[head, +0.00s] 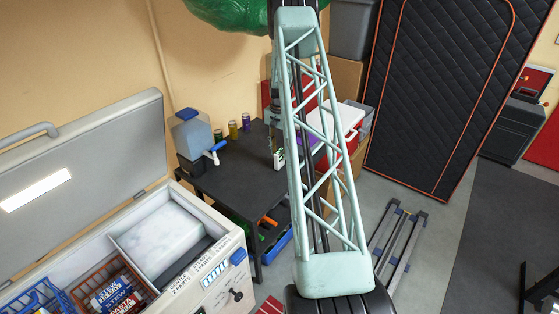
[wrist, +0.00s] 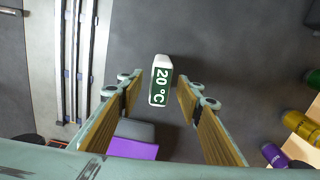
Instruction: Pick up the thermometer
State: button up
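The thermometer (wrist: 160,80) is a small white block with a green face reading "20 °C" in the wrist view. It stands on the dark table (head: 228,185). In the head view the thermometer (head: 279,158) shows as a small white and green piece, partly hidden by my arm. My gripper (wrist: 160,89) is open, with one finger to each side of the thermometer in the picture. No contact shows, and I cannot tell the remaining height. In the head view my gripper (head: 277,142) is mostly hidden behind my arm link, over the table.
Several cans, one of them yellow (head: 233,130), and a blue-topped water container (head: 191,135) stand on the table's far and left sides. An open chest freezer (head: 205,285) is at the left; a red-and-white cooler (head: 352,118) is behind.

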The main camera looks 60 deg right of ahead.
aim_at(280, 158)
jog(key=shift+a+f, duration=0.1)
jog(key=shift+f, duration=1.85)
jog(key=shift+c, duration=0.7)
jog(key=c, duration=0.8)
